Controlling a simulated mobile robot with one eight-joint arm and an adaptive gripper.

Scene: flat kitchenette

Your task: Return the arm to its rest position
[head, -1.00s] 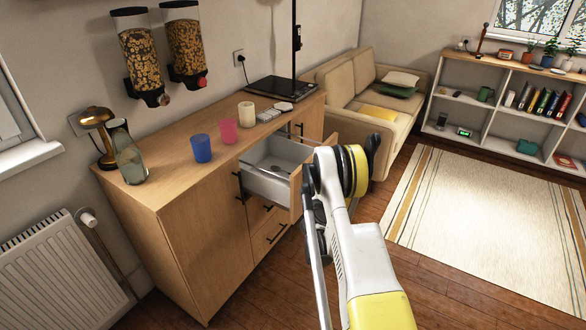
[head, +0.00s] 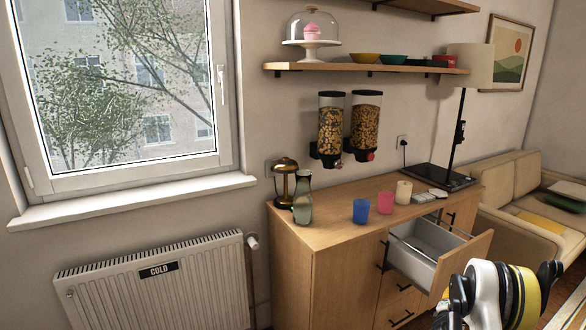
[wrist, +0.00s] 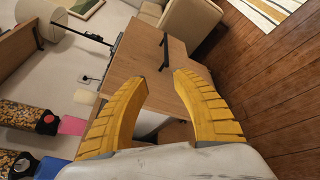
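My gripper (wrist: 160,80) shows in the wrist view with its two yellow fingers spread apart and nothing between them. Behind the fingers is a light wood surface with a black bar handle (wrist: 164,54). In the head view my arm (head: 500,295) is at the bottom right, in front of the pulled-out drawer (head: 425,258). The gripper's fingers cannot be made out there. Whether any part of the arm touches the drawer cannot be told.
A radiator (head: 150,290) stands left; a sofa (head: 500,185) is right.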

